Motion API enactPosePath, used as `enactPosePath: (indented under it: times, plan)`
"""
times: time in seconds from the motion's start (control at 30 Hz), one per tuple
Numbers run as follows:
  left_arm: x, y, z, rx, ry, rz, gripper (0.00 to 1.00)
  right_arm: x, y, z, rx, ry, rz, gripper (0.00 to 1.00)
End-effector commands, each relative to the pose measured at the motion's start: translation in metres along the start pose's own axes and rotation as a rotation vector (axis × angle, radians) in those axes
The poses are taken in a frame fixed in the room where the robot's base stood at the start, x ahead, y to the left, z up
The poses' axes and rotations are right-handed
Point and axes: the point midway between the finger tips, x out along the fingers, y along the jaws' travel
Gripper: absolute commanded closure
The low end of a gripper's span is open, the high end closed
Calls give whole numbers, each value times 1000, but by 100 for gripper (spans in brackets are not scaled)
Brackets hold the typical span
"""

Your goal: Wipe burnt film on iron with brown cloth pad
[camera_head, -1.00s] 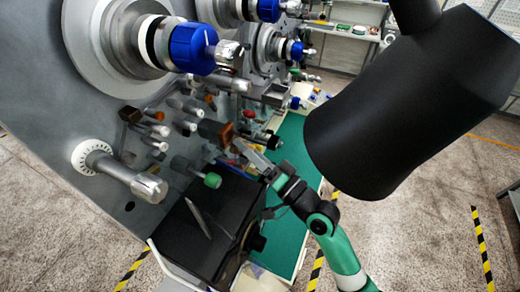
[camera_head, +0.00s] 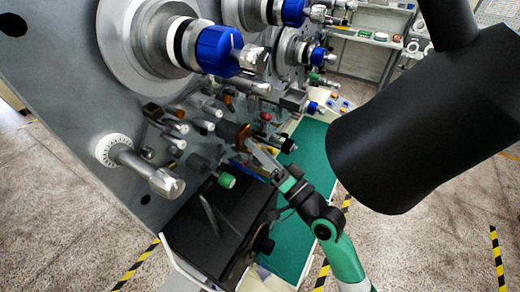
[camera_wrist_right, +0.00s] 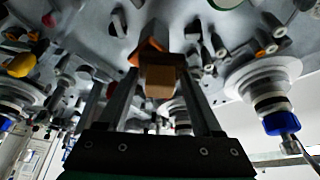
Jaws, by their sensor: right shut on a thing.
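My right gripper (camera_head: 248,146) is shut on the brown cloth pad (camera_head: 243,136), close to the machine's panel among the small rollers. In the right wrist view the pad (camera_wrist_right: 160,80) is a tan-brown block between the two fingers. An orange-brown part (camera_wrist_right: 150,48) shows just beyond the pad; I cannot tell whether they touch. I cannot make out which part is the iron, and no burnt film can be told apart at this size. My left gripper is not in view.
Blue-collared spindles (camera_head: 220,50) stick out above. A black box (camera_head: 225,228) stands below, next to a green mat (camera_head: 305,155).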

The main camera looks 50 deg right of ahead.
Motion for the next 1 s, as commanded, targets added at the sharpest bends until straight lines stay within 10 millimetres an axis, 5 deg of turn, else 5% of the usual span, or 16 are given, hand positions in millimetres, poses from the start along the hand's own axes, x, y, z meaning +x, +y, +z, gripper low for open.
enactPosePath:
  times: [0.77,1.0]
  plan:
    - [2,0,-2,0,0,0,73,14,0,6,0,0,-1,78]
    - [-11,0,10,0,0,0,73,17,14,-4,-2,4,0,78]
